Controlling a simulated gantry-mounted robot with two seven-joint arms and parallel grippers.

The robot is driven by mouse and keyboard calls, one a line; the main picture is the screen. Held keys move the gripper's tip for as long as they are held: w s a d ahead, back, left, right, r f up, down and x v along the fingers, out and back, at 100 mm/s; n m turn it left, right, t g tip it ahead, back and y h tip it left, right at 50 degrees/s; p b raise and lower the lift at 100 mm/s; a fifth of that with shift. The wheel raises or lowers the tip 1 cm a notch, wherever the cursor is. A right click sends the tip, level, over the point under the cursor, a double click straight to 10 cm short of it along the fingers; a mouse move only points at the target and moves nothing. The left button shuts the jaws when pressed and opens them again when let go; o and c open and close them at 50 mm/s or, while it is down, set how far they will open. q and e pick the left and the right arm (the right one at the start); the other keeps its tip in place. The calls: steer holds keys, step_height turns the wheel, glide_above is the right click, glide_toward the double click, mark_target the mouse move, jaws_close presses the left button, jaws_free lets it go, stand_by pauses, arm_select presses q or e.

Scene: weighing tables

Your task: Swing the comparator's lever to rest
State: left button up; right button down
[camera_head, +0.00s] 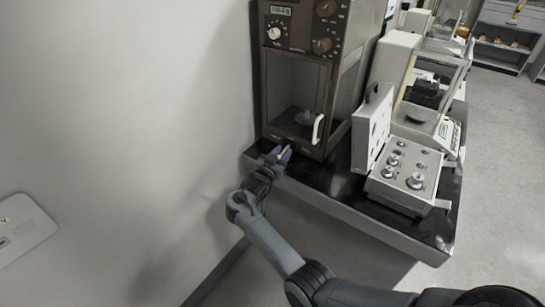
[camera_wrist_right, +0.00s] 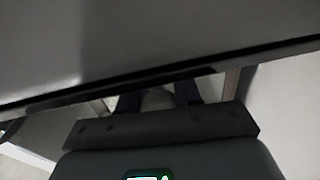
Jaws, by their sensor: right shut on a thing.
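The comparator (camera_head: 262,95) is a tall brown case with a small display and dials above a glass-fronted chamber holding a pan. My right gripper (camera_head: 281,155) is at the lower left front of the case, just above the table edge. It is shut on the comparator's lever, which is mostly hidden by the fingers; a pale bit shows between them. In the right wrist view, my two dark fingers (camera_wrist_right: 158,97) close on a greyish part that is dim and hard to make out. My left gripper is not in view.
A white door handle (camera_head: 317,128) is right of my gripper. An open weight box (camera_head: 405,172) stands on the dark table (camera_head: 327,184), with a glass-sided balance (camera_head: 447,132) behind. A bare wall (camera_head: 130,120) is close on the left.

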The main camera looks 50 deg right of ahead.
steer(key=shift+w, duration=0.2)
stand_by(0.3)
steer(key=c, duration=0.8)
jaws_free()
steer(key=shift+a, duration=0.2)
steer(key=p+v, duration=0.2)
steer(key=v, duration=0.8)
steer(key=shift+a+p, duration=0.25)
steer(key=shift+p, duration=0.1)
steer(key=shift+d, duration=0.1)
